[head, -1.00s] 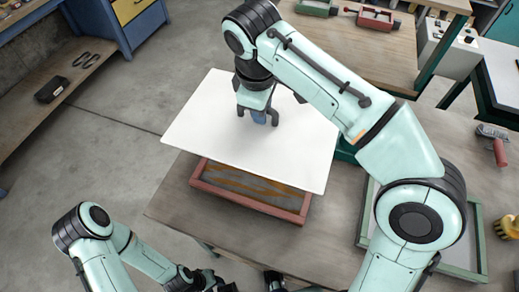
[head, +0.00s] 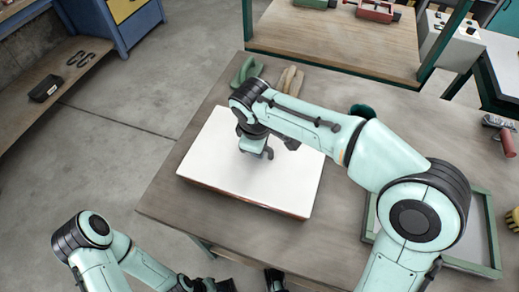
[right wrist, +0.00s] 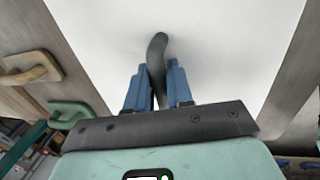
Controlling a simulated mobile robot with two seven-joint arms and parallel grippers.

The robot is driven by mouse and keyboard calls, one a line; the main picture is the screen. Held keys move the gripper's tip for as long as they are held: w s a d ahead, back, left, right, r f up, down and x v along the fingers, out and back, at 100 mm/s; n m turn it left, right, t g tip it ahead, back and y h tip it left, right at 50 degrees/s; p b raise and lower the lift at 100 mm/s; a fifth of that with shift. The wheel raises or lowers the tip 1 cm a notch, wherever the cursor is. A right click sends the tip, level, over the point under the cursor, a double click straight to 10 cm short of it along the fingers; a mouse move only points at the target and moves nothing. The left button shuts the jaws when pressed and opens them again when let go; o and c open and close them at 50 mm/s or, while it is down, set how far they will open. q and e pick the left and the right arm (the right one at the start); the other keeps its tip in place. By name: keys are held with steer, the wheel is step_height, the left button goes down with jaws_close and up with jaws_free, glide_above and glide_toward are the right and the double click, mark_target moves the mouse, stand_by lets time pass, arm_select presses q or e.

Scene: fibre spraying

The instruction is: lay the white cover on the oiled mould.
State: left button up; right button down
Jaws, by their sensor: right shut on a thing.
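The white cover (head: 290,188) is a flat sheet that sits over the mould in the head view; it also fills much of the right wrist view (right wrist: 235,45). The mould (head: 215,190) shows only as a thin reddish edge under the cover's front side; its oiled inside is hidden. My right gripper (head: 262,153) is above the middle of the cover. Its blue fingers are shut on the cover's dark curved handle (right wrist: 156,48). My left gripper (head: 213,286) is at the bottom edge of the head view, partly cut off, and its fingers cannot be made out.
Behind the cover lie a green-handled tool (head: 244,72) and a wooden-handled tool (head: 291,79). A green-framed tray (head: 488,225) is at the right, partly behind my arm. A red-handled tool (head: 507,143) lies beyond it. The table's left front is clear.

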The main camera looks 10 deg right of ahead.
mark_target(256, 162)
steer(key=shift+f, duration=0.75)
steer(key=shift+f, duration=0.15)
steer(key=c, duration=1)
jaws_free()
step_height(256, 162, up, 12)
steer(key=s+a+p, duration=0.1)
steer(key=s+p, duration=0.1)
steer(key=shift+a, duration=0.2)
